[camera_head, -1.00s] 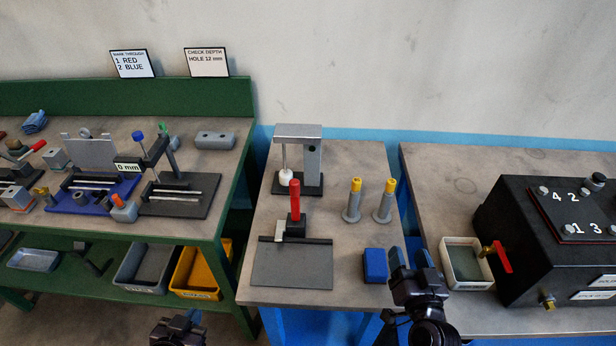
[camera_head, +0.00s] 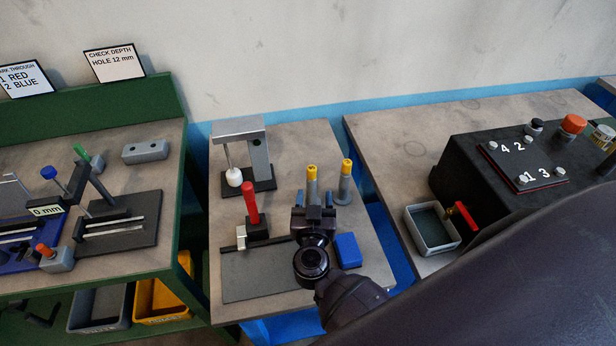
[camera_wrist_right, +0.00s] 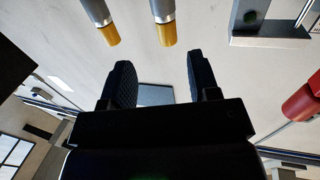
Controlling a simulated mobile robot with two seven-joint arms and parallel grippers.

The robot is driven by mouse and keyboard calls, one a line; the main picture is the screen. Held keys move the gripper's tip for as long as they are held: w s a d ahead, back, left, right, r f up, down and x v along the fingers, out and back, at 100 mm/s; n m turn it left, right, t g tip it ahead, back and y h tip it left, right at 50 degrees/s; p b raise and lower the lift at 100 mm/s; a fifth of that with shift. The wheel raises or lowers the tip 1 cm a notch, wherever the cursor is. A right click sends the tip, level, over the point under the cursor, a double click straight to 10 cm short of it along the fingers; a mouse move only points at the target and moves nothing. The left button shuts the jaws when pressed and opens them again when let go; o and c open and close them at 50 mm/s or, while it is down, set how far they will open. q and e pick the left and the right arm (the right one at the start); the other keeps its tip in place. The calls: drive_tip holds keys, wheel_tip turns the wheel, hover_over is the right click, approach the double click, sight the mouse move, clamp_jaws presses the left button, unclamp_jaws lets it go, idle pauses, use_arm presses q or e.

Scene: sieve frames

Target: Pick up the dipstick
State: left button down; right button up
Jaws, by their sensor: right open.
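No part is clearly recognisable as a dipstick. Two grey upright pins with yellow tops, the left one (camera_head: 312,178) and the right one (camera_head: 346,180), stand on the middle table (camera_head: 290,135). Their yellow ends also show in the right wrist view, one at left (camera_wrist_right: 112,35) and one at centre (camera_wrist_right: 167,34). My right gripper (camera_head: 314,196) is just in front of the left pin in the head view and partly covers it. Its fingers (camera_wrist_right: 160,78) are apart with nothing between them. My left gripper is out of view.
A red-handled tool (camera_head: 250,204), a grey stand (camera_head: 259,160) and a blue block (camera_head: 348,250) are nearby. At right are a grey tray (camera_head: 410,222) and a black box (camera_head: 465,165) with a red lever (camera_head: 466,215) and orange knob (camera_head: 573,124).

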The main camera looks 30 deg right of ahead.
sight(312, 167)
drive_tip(key=x, duration=0.5)
drive_tip(key=shift+a, duration=0.1)
drive_tip(key=shift+a+b+x, duration=0.15)
drive_tip(key=shift+x, duration=1.2)
drive_tip(key=shift+a+b+x, duration=0.15)
drive_tip(key=shift+x, duration=1.15)
drive_tip(key=shift+w, duration=0.2)
drive_tip(key=shift+r, duration=0.1)
drive_tip(key=c, duration=1)
